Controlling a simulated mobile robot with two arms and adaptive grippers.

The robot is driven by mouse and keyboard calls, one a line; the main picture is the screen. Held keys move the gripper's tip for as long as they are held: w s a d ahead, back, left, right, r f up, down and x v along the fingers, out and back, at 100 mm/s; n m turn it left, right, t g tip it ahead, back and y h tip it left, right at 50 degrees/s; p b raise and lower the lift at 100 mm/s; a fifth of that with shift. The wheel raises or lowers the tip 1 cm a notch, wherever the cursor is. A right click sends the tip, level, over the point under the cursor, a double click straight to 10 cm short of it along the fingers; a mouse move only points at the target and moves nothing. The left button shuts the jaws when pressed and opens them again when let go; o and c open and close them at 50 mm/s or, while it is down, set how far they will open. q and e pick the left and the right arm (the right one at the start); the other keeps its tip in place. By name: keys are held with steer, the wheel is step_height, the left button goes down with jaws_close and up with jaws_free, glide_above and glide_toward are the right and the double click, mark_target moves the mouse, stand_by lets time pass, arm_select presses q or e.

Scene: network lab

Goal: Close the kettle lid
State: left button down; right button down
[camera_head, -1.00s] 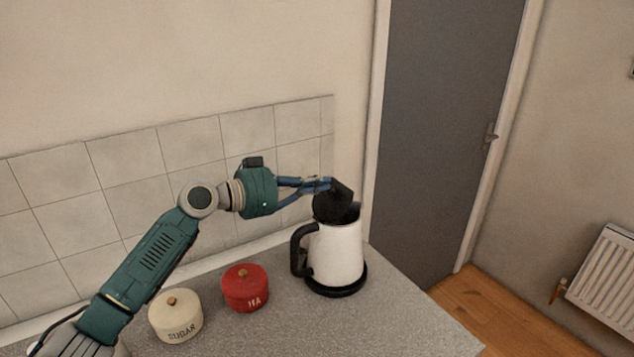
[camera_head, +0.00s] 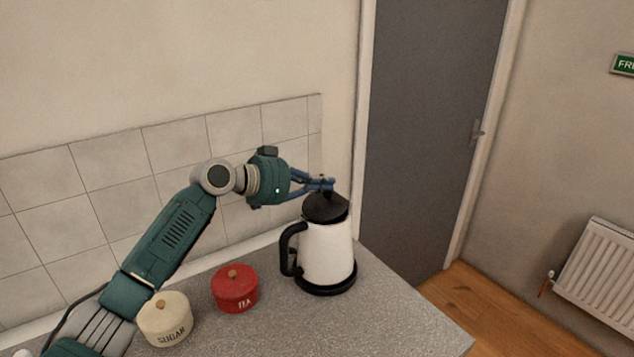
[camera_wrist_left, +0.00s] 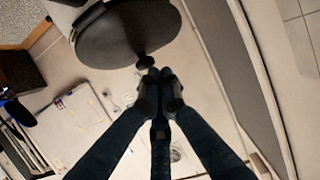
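The white kettle (camera_head: 327,254) stands upright on its black base on the counter, its black handle to the left. Its black lid (camera_head: 325,208) lies over the kettle's top, slightly tilted; I cannot tell whether it is fully down. In the left wrist view the lid (camera_wrist_left: 120,38) is a dark oval with a small knob (camera_wrist_left: 145,62). My left gripper (camera_head: 330,184) is just above the lid. Its fingertips (camera_wrist_left: 158,76) are together beside the knob, with nothing visible between them; whether they touch it is unclear. My right gripper is out of view.
A red tea tin (camera_head: 235,292) and a cream sugar tin (camera_head: 165,325) stand left of the kettle on the grey counter (camera_head: 385,318). A tiled wall (camera_head: 175,150) is behind. The counter right of the kettle is clear up to its edge.

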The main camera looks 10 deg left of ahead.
arm_select(q)
steer(key=shift+w+d+f+b, duration=0.35)
steer(key=shift+w+f+b, duration=0.1)
steer(key=shift+f+b, duration=0.15)
stand_by(0.5)
